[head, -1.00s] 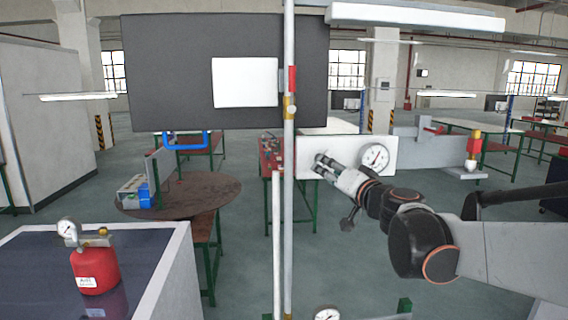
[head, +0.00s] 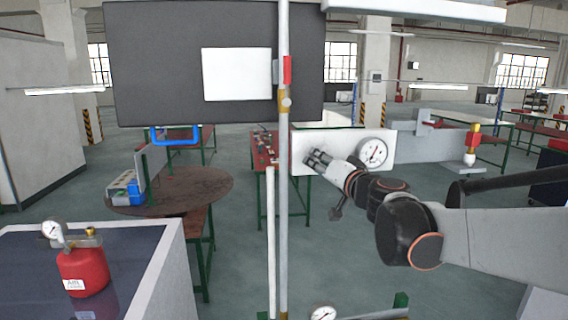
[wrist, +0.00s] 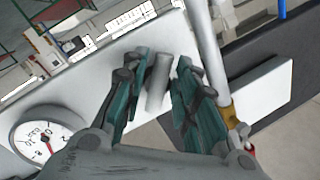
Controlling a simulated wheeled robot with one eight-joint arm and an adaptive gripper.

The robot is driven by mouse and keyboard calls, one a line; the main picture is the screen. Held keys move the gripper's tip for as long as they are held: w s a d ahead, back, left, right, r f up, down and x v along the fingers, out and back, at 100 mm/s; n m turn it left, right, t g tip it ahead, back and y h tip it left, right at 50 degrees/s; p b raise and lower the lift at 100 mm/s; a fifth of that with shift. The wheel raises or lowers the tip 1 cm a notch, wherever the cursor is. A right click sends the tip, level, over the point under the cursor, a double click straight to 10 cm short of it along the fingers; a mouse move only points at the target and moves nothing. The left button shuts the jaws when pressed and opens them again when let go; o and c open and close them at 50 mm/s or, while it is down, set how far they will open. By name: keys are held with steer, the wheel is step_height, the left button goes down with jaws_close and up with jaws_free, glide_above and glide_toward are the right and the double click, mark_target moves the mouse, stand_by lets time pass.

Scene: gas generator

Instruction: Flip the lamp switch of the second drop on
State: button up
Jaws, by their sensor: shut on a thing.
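My gripper (head: 318,160) is in front of a white panel (head: 312,142) with a round dial gauge (head: 373,152), right of a tall pole. In the wrist view, my gripper (wrist: 160,85) is shut on a grey cylindrical piece (wrist: 158,82) standing between its dark green fingers. The white panel (wrist: 85,90) is behind it, with the gauge (wrist: 45,138) at lower left. In the head view the fingers hide the held piece. I cannot make out a lamp switch for certain in either view.
The tall pole (head: 284,200) stands close left of my gripper; its yellow fitting (wrist: 232,115) shows in the wrist view. A dark board (head: 150,70) is behind it. A red tank (head: 83,272) with a gauge sits on a counter at lower left. A round table (head: 190,190) stands behind.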

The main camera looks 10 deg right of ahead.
steer(key=shift+m, duration=0.5)
steer(key=shift+a+m+t+b, duration=0.15)
steer(key=shift+m+t+b, duration=0.25)
steer(key=shift+m+b, duration=0.65)
steer(key=shift+a+m+t+b, duration=0.1)
steer(key=shift+m+t+b, duration=0.3)
steer(key=shift+m, duration=1.25)
steer(key=o, duration=1)
steer(key=shift+r, duration=0.15)
